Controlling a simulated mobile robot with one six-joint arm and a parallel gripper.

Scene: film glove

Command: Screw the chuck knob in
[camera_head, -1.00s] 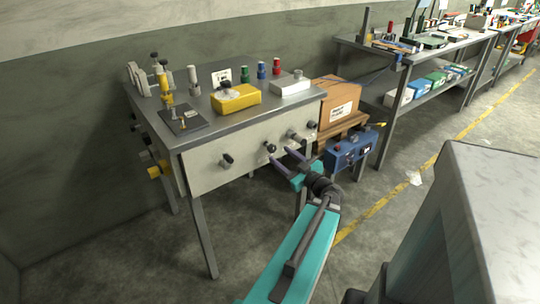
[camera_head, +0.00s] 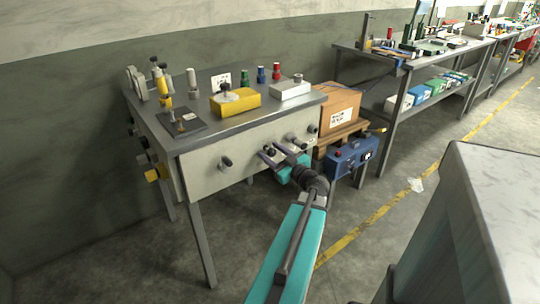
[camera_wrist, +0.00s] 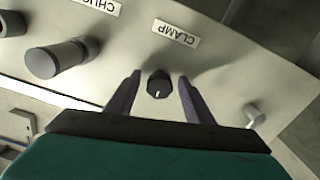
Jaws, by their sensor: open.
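The chuck knob (camera_wrist: 62,58) is a grey cylinder standing out from the pale panel under the upside-down CHUCK label (camera_wrist: 98,5), left of my gripper in the wrist view. In the head view it appears on the panel front (camera_head: 292,139). A small black knob with a white mark (camera_wrist: 159,85) sits by the CLAMP label (camera_wrist: 176,33). My gripper (camera_wrist: 160,76) is open, with one finger on each side of this black knob. Whether the fingers touch it I cannot tell. In the head view my gripper (camera_head: 271,151) is at the panel front.
Another dark knob (camera_wrist: 11,23) lies farther left in the wrist view, and a small metal lever (camera_wrist: 253,114) to the right. A yellow box (camera_head: 236,102) and a white box (camera_head: 290,91) stand on the bench. A blue box (camera_head: 349,155) is right of the arm.

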